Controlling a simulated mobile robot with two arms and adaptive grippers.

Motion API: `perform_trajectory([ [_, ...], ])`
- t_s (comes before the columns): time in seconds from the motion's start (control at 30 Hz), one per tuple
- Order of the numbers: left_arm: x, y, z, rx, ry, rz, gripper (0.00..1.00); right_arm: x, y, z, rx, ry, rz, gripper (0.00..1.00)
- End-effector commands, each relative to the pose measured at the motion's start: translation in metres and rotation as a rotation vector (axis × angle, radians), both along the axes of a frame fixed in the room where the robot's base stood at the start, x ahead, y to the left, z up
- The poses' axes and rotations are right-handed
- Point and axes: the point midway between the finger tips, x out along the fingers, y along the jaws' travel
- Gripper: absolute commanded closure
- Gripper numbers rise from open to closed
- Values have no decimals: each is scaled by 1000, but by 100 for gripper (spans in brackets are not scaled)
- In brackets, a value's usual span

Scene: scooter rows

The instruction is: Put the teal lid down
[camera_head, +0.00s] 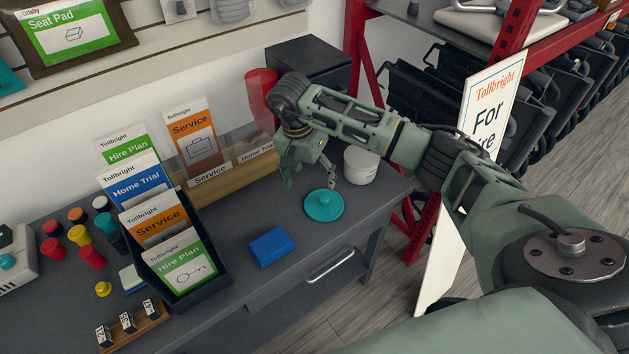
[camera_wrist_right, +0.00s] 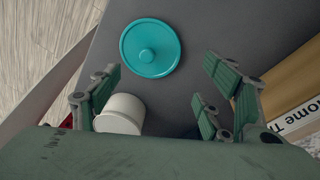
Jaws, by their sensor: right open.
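The teal lid (camera_head: 323,206) is round with a small knob. It lies flat on the grey table near the right end. In the right wrist view the teal lid (camera_wrist_right: 150,48) lies beyond my fingertips, apart from them. My right gripper (camera_head: 311,182) is open and empty, above the table just behind the lid. Its spread fingers also show in the right wrist view (camera_wrist_right: 160,85). A white round tub (camera_head: 361,165) stands on the table to the right of the gripper; it also shows in the right wrist view (camera_wrist_right: 120,114), close to one finger. My left gripper is not in view.
A blue block (camera_head: 271,246) lies left of the lid. A black leaflet rack (camera_head: 190,290), a wooden sign holder (camera_head: 232,181) and a red cylinder (camera_head: 262,98) stand behind and to the left. A white sign board (camera_head: 447,262) stands beyond the table's right end.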

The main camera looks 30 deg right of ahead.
Motion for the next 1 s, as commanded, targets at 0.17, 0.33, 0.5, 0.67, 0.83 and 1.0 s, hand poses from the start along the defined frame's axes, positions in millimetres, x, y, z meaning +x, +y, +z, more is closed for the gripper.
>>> perform_trajectory([
  [0.17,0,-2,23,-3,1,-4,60,2,5,37,-1,0,1,28],
  [0.33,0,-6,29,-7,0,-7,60,2,7,49,-1,2,0,28],
  [0.5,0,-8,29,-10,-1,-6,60,2,8,50,0,2,0,28],
  [0.67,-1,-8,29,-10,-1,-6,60,2,8,50,0,2,0,28],
  [0.83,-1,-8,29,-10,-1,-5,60,2,8,50,0,2,0,28],
  [1.0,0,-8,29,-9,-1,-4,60,2,8,50,0,2,0,28],
])
